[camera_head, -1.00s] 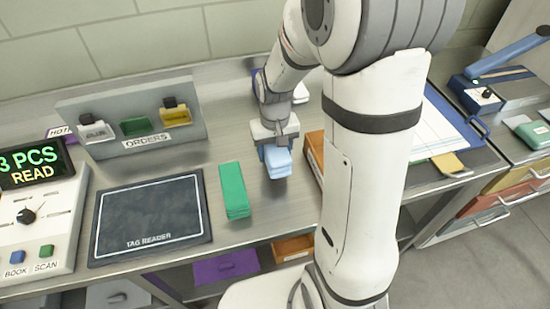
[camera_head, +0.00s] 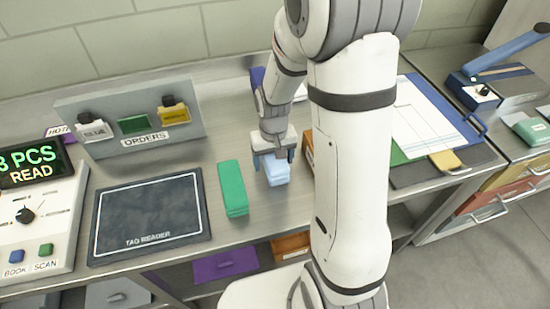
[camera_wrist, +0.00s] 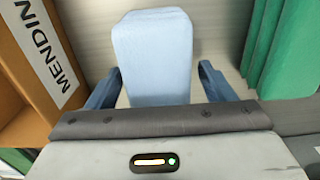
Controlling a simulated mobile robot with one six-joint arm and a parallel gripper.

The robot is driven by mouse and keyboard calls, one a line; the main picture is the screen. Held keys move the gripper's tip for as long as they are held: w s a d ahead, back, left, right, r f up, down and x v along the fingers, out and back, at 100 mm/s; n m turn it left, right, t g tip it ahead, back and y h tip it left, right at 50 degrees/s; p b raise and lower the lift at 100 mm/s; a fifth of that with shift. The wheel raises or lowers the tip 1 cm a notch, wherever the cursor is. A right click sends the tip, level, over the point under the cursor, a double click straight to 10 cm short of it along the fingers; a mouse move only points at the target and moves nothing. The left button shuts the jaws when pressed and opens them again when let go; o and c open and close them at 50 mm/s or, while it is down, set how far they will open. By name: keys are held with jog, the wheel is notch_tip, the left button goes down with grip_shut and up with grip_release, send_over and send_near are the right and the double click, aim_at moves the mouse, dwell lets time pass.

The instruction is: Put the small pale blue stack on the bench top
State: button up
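The small pale blue stack (camera_head: 277,171) stands on the bench top (camera_head: 262,212), just right of the green stack. My gripper (camera_head: 273,163) is above it with its fingers spread, one on each side. In the wrist view the pale blue stack (camera_wrist: 153,55) sits between the two blue fingers of my gripper (camera_wrist: 160,85). A gap shows between the stack and the right finger; the left finger is close to its side, and I cannot tell if it touches. The stack's underside is hidden.
A green stack (camera_head: 232,188) stands close on the left, and the dark tag reader mat (camera_head: 150,215) lies beyond it. An orange-brown box (camera_wrist: 40,60) lettered "MENDIN" is close on the other side. The orders rack (camera_head: 130,120) stands at the back.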

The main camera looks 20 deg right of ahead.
jog(key=shift+w+r, duration=0.1)
jog(key=shift+r, duration=0.55)
notch_tip(320, 180, up, 11)
jog(key=s+r+t, duration=0.1)
jog(key=s+r, duration=0.1)
jog(key=s, duration=0.2)
jog(key=s+r+t, duration=0.1)
jog(key=s+r, duration=0.1)
jog(key=s, duration=0.3)
jog(key=s+r+t, duration=0.1)
jog(key=s+r, duration=0.1)
jog(key=s, duration=0.3)
jog(key=shift+s+d, duration=0.15)
jog(key=shift+d, duration=0.2)
